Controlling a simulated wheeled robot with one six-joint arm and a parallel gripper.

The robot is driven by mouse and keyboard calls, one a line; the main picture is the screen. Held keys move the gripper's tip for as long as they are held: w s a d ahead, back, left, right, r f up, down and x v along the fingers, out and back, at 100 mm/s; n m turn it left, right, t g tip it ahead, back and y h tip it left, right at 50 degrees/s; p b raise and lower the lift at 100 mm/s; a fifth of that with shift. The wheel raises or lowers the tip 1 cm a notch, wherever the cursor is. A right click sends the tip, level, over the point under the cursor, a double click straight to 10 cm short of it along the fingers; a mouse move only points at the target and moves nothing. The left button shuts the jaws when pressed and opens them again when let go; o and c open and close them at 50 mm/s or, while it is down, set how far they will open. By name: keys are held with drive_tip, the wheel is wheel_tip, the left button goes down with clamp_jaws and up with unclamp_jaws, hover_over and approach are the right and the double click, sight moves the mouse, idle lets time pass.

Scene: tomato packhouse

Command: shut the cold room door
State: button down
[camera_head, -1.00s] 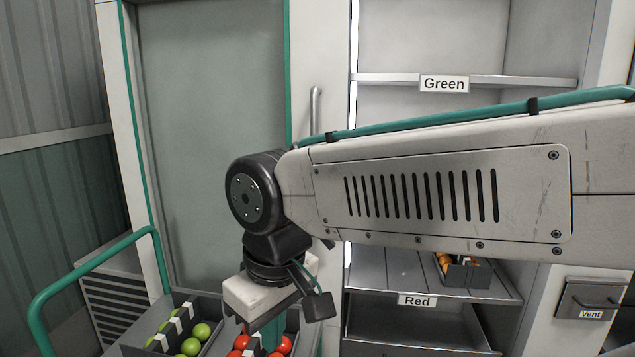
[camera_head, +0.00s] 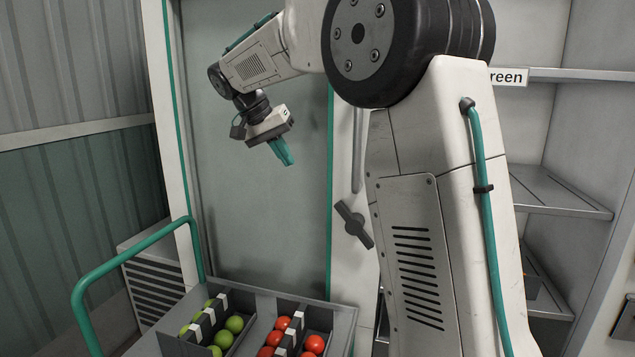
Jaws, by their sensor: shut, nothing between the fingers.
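The cold room door (camera_head: 262,215) has a large grey pane, a pale frame and green edging. It stands open, with the shelved interior showing to its right. A vertical bar handle (camera_head: 357,150) is on the door's right frame, and a dark latch lever (camera_head: 353,223) sits tilted below it. My gripper (camera_head: 283,156) is in front of the pane, left of the handle. Its green fingers are together and point down, holding nothing. I cannot tell whether they touch the pane. My arm hides part of the door's right frame and the opening.
A grey crate (camera_head: 348,312) of green tomatoes (camera_head: 234,324) and red tomatoes (camera_head: 313,344) stands below the door, by a green cart rail (camera_head: 130,252). A shelf (camera_head: 560,190) and part of the "Green" label (camera_head: 509,77) show at right. A corrugated wall (camera_head: 80,190) is at left.

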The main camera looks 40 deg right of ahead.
drive_tip(key=w+d+f+m+h, duration=0.1)
drive_tip(key=w+d+m, duration=0.15)
drive_tip(key=w, duration=0.45)
approach(328, 194)
drive_tip(key=shift+g, duration=0.4)
drive_tip(key=w+f, duration=0.2)
drive_tip(key=w+d+f, duration=0.1)
drive_tip(key=w+f, duration=0.1)
drive_tip(key=shift+f, duration=0.35)
drive_tip(key=shift+s+d+r, duration=0.1)
drive_tip(key=shift+s+d, duration=0.25)
drive_tip(key=shift+s, duration=0.25)
drive_tip(key=shift+s+d+r, duration=0.1)
drive_tip(key=shift+s+d, duration=0.25)
drive_tip(key=shift+s, duration=0.25)
drive_tip(key=shift+s+d, duration=0.35)
drive_tip(key=shift+s, duration=0.05)
